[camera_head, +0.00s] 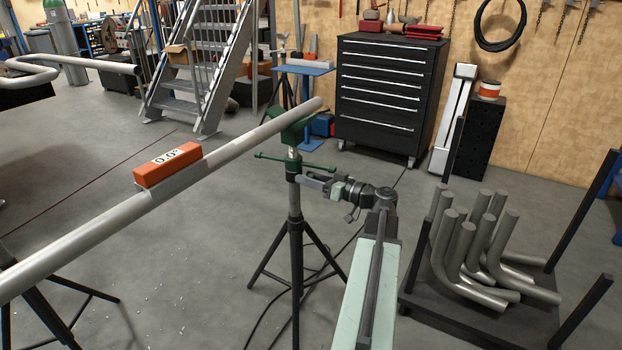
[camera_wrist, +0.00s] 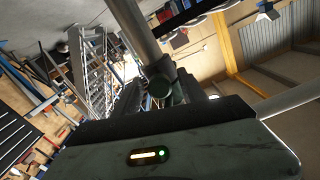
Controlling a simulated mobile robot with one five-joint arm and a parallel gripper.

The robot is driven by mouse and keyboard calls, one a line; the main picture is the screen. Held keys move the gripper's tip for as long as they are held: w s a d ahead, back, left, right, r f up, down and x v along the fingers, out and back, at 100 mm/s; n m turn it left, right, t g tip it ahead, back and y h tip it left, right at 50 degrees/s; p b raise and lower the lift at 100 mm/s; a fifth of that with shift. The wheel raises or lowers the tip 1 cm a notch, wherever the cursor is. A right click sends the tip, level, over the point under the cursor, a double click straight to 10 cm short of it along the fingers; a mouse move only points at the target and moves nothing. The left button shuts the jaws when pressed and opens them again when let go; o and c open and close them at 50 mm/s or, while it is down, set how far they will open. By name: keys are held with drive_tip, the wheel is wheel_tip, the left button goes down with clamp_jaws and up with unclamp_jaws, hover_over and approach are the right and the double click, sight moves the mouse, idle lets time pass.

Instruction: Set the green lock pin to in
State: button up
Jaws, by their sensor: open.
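A thin green bar (camera_head: 318,166), which I take for the lock pin, runs crosswise through the green collar of a pipe stand. Whether it is in or out I cannot tell. The stand's green head (camera_head: 297,126) carries a long grey pipe (camera_head: 235,147). My gripper (camera_head: 306,181) is open, just below the bar and close to the stand's post; I cannot tell whether it touches. In the wrist view, a round green part (camera_wrist: 165,88) of the stand shows ahead, beyond my gripper's dark body, which hides much of the lower picture. The pipe also shows there (camera_wrist: 132,25).
An orange level (camera_head: 168,165) reading 0.0° sits on the pipe. The stand's black tripod legs (camera_head: 268,262) spread on the floor. A rack of bent pipes (camera_head: 475,250) stands at right. A black drawer cabinet (camera_head: 385,95) and metal stairs (camera_head: 205,65) are behind. Floor between is open.

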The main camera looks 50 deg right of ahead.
drive_tip(key=s+d, duration=0.1)
drive_tip(key=s, duration=0.6)
drive_tip(key=shift+s+d, duration=0.15)
drive_tip(key=shift+s, duration=0.2)
